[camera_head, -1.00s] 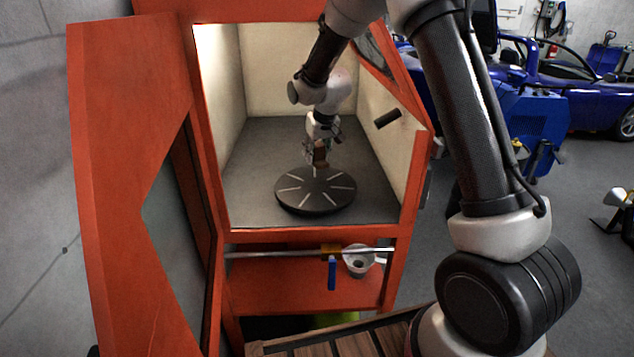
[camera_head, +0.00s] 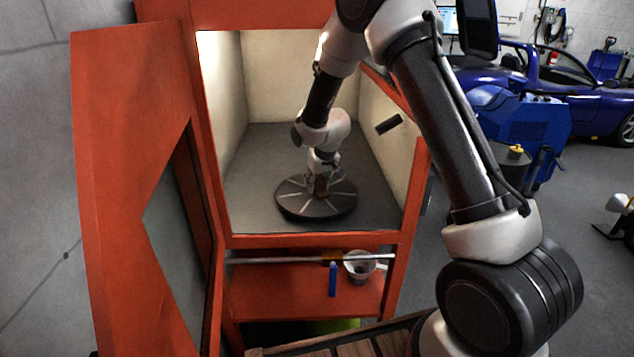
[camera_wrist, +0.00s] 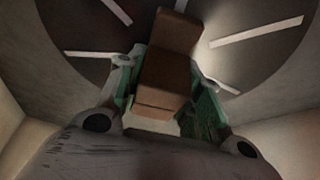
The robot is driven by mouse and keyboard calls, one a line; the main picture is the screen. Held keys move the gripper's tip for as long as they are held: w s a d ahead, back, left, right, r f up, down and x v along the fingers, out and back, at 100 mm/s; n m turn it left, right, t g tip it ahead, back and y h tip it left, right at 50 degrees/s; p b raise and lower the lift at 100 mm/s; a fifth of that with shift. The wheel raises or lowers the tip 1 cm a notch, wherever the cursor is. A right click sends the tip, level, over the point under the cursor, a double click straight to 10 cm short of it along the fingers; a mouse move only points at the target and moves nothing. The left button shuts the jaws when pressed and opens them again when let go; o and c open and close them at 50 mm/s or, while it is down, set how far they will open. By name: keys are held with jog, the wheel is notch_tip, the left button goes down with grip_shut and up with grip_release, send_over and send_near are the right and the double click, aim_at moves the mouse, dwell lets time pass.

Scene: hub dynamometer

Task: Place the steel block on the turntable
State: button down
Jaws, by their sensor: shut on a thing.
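The turntable (camera_head: 292,204) is a dark round disc with pale radial stripes on the floor of the orange cabinet. It fills the background of the wrist view (camera_wrist: 75,45). The steel block (camera_wrist: 165,75) looks brown and lies between the green-padded fingers of my gripper (camera_wrist: 165,88). In the head view my gripper (camera_head: 322,178) is low over the middle of the turntable, shut on the block (camera_head: 321,188). The block's lower end is at or very near the disc's surface; I cannot tell whether it touches.
The orange cabinet (camera_head: 320,240) surrounds the turntable, with its door (camera_head: 120,120) open at left. A dark handle (camera_head: 389,123) is on the right side. Below, a shelf (camera_head: 290,290) holds a pale cup (camera_head: 359,267). A blue machine (camera_head: 520,125) stands outside at right.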

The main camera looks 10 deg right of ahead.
jog(key=c, duration=1)
grip_release()
jog(key=shift+o, duration=0.2)
jog(key=v, duration=1.2)
jog(key=shift+r, duration=0.15)
jog(key=shift+s, duration=0.1)
jog(key=s+d+f+g, duration=0.2)
jog(key=s, duration=0.5)
jog(key=s+d+r, duration=0.4)
jog(key=s+r, duration=0.1)
jog(key=s, duration=0.5)
jog(key=s+d+r+m+t, duration=0.1)
jog(key=s+d+r, duration=0.3)
jog(key=s, duration=0.6)
jog(key=s+d+r+m+t, duration=0.1)
jog(key=s+d+r, duration=0.3)
jog(key=s+r, duration=0.4)
jog(key=s, duration=0.2)
jog(key=shift+s+r+h, duration=0.25)
jog(key=shift+h, duration=0.15)
